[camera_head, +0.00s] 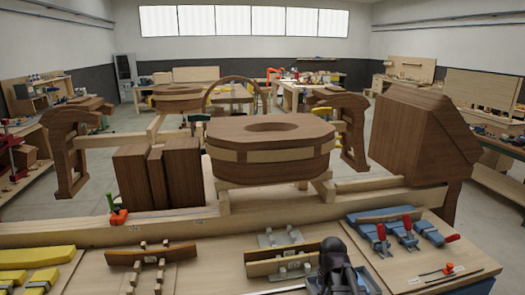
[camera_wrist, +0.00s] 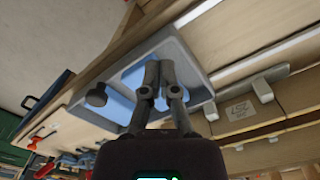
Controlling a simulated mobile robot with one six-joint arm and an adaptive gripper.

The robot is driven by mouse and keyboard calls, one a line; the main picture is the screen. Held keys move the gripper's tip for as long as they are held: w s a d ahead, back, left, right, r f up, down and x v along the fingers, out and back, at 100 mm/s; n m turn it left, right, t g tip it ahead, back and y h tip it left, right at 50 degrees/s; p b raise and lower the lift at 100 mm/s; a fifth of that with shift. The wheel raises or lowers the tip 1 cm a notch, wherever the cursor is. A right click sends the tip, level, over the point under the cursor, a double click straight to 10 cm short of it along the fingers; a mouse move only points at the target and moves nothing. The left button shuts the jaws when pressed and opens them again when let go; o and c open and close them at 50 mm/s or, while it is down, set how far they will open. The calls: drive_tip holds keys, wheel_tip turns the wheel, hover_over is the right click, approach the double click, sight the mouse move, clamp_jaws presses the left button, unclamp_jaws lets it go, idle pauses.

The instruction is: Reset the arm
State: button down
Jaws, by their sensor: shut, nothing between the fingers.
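My gripper (camera_wrist: 162,70) shows in the wrist view with its two dark fingers close together and nothing between them. Its fingers are in front of a grey tray (camera_wrist: 195,62) with blue inside. I cannot tell how far the fingertips are from the tray. In the head view, a dark part of my arm stands at the bottom, over the right part of the workbench (camera_head: 425,262), and the fingers cannot be made out there.
Blue clamps (camera_head: 403,234) with red handles lie right of my arm. Beyond are a large wooden seat form (camera_head: 270,165), dark blocks (camera_head: 180,175) and a big angled form (camera_head: 410,140). Space above the bench front is open.

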drive_tip(key=s+a+f+n+b, duration=0.1)
drive_tip(key=s+a+n, duration=0.1)
drive_tip(key=s+n, duration=0.2)
drive_tip(key=shift+s+a+f+n, duration=0.3)
drive_tip(key=shift+s+f, duration=0.1)
drive_tip(key=shift+s, duration=0.5)
drive_tip(key=shift+d, duration=0.1)
